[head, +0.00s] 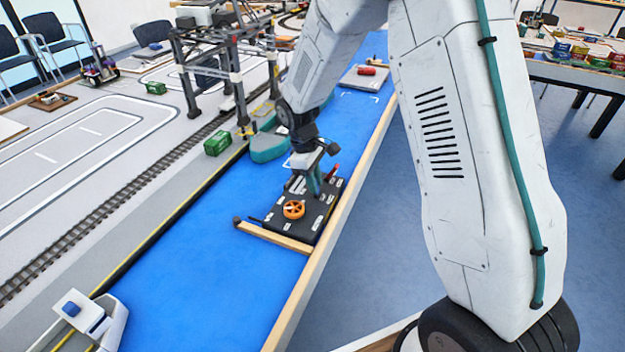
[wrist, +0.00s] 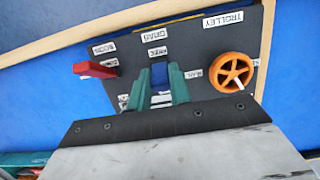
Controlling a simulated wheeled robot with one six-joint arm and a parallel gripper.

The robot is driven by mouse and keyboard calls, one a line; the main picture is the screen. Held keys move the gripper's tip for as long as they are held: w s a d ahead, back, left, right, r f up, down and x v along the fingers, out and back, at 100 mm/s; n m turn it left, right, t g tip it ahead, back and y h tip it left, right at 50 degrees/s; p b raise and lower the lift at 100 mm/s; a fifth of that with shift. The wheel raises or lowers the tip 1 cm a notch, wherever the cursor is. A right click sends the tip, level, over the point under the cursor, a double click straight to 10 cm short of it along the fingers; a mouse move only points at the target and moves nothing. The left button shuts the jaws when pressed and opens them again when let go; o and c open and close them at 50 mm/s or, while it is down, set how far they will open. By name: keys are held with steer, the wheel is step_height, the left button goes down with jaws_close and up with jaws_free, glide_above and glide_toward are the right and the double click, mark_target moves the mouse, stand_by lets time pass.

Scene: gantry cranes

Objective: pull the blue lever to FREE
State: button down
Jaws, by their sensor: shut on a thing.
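A black control panel (wrist: 200,50) lies on the blue surface; it also shows in the head view (head: 308,226). My gripper (wrist: 159,82) reaches over it with its green fingers closed around the blue lever (wrist: 159,72). The lever stands between the fingertips, just below a small white label that seems to read FREE (wrist: 157,51). In the head view my gripper (head: 313,181) is low over the panel and hides the blue lever. The lower part of the lever and some labels are hidden by the fingers.
A red lever (wrist: 95,69) stands left of my fingers and an orange handwheel (wrist: 231,72) to the right. A wooden strip (head: 273,237) edges the panel's near side. A green block (head: 217,143) and gantry frame (head: 207,75) stand beyond, left.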

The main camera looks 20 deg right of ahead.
mark_target(319, 193)
steer(key=t+y, duration=0.1)
steer(key=s+d+t+y, duration=0.1)
steer(key=t+y, duration=0.1)
steer(key=shift+s+d, duration=0.25)
steer(key=shift+d, duration=0.1)
steer(key=shift+s+d+f+t+y, duration=0.15)
steer(key=shift+s+d+t+y, duration=0.1)
steer(key=shift+t+y, duration=0.5)
steer(key=shift+s+d+f+t+y, duration=0.15)
steer(key=shift+s+d+t+y, duration=0.1)
steer(key=shift+t+y, duration=0.5)
steer(key=shift+s+f, duration=0.1)
steer(key=c, duration=1.3)
jaws_free()
steer(key=shift+d, duration=0.1)
steer(key=v, duration=0.7)
steer(key=shift+s+d+r, duration=0.2)
steer(key=shift+s+r, duration=0.05)
